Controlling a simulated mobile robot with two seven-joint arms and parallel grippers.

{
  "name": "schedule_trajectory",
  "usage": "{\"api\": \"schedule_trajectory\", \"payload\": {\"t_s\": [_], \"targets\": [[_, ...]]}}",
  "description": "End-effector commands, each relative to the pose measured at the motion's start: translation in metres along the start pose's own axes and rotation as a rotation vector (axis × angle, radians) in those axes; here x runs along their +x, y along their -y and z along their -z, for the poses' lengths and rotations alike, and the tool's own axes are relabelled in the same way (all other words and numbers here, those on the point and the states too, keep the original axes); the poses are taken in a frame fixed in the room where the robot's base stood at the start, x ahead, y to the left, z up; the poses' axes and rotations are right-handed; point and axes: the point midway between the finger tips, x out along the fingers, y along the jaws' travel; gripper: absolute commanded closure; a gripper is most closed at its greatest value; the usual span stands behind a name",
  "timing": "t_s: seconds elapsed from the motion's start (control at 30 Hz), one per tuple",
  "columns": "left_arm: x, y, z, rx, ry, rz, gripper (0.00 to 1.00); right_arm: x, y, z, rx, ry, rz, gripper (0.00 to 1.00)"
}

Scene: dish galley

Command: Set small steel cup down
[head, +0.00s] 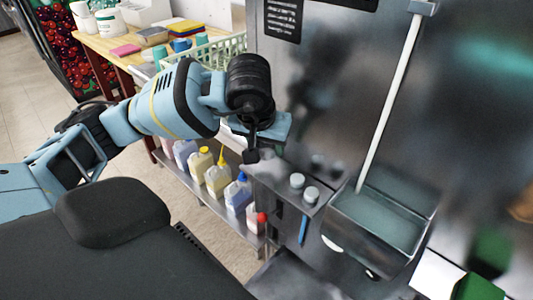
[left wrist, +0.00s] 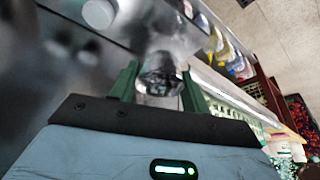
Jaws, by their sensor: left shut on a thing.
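The small steel cup (left wrist: 160,77) shows in the left wrist view as a shiny rounded metal shape. My left gripper (left wrist: 160,88) is shut on it, with one green finger on each side. In the head view my left gripper (head: 252,155) hangs fingers-down at the back edge of a steel ledge (head: 270,172). I cannot make out the cup clearly there, as the gripper hides it. Whether the cup touches the ledge I cannot tell. My right gripper is not in view.
Two white-capped containers (head: 304,187) stand on the ledge to the right of the gripper. A steel basin (head: 385,225) lies further right, under a white pole. Several bottles (head: 215,180) stand on a lower shelf. A pale green rack (head: 222,52) is behind the arm.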

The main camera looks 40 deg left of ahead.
Motion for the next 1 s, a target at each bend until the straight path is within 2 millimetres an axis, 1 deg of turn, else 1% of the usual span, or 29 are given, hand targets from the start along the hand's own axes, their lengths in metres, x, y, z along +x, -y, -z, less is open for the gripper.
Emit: {"api": "schedule_trajectory", "payload": {"t_s": [0.03, 0.2, 0.3, 0.53, 0.73, 0.77, 0.9, 1.0], "targets": [[0.002, -0.001, 0.005, -0.002, 0.000, 0.000, 0.79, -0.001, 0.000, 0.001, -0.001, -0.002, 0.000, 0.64], [0.026, 0.000, -0.007, 0.000, 0.002, 0.001, 0.79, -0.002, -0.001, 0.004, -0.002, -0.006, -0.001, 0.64], [0.033, 0.000, -0.010, 0.000, -0.001, 0.001, 0.79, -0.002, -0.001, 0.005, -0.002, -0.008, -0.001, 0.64], [0.034, -0.001, -0.010, -0.001, -0.002, 0.000, 0.79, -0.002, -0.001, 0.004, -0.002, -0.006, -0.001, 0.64], [0.039, -0.001, -0.013, 0.000, 0.000, 0.001, 0.79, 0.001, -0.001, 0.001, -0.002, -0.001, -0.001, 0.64], [0.038, -0.001, -0.013, -0.001, 0.000, 0.001, 0.50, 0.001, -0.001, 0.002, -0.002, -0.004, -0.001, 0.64], [0.038, -0.001, -0.012, -0.001, -0.001, 0.000, 0.31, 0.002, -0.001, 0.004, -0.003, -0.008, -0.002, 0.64], [0.038, -0.001, -0.012, -0.001, -0.001, 0.001, 0.31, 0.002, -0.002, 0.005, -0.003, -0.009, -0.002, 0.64]]}}
